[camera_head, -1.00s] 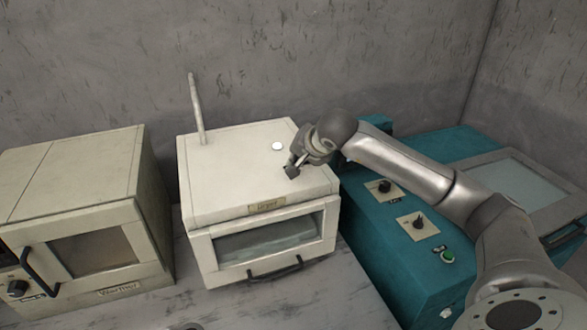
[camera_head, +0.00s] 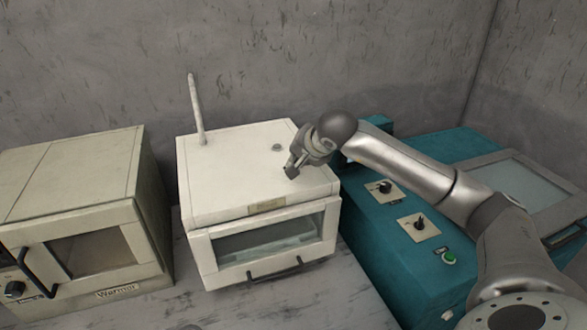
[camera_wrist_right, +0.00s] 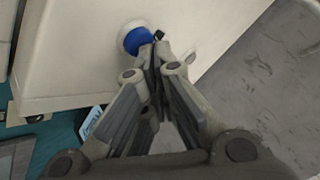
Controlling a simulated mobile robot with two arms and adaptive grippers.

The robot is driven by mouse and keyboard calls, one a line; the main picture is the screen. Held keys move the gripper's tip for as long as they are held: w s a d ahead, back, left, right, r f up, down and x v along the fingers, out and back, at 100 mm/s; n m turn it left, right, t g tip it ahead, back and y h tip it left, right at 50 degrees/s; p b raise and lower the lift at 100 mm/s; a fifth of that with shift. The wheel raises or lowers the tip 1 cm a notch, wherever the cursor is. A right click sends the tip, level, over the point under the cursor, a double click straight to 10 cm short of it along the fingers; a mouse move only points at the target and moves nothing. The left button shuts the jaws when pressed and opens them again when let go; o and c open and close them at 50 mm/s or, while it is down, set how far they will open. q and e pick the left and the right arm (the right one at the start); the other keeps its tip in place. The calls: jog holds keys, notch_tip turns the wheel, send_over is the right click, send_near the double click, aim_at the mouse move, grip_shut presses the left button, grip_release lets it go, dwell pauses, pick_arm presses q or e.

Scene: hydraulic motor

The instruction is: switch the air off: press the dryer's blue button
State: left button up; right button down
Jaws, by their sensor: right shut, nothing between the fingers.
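The dryer (camera_head: 235,185) is the cream box with a glass door in the middle of the head view. Its blue button (camera_wrist_right: 137,41), in a white ring, shows on the cream surface in the right wrist view; in the head view my gripper seems to hide it. My right gripper (camera_head: 291,172) is shut and empty, low over the right part of the dryer's top. In the wrist view its fingertips (camera_wrist_right: 157,42) overlap the button's right edge; I cannot tell whether they touch it. A small round lamp (camera_head: 277,147) on the dryer's top is dull grey. My left gripper is not in view.
A cream warmer (camera_head: 95,220) stands left of the dryer. A thin upright rod (camera_head: 196,108) rises from the dryer's back left. A teal machine (camera_head: 400,265) with knobs and a green button (camera_head: 449,257) stands to the right, under my right arm.

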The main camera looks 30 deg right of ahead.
jog(key=shift+r+p, duration=1.85)
jog(key=shift+r, duration=1.25)
jog(key=shift+f, duration=0.1)
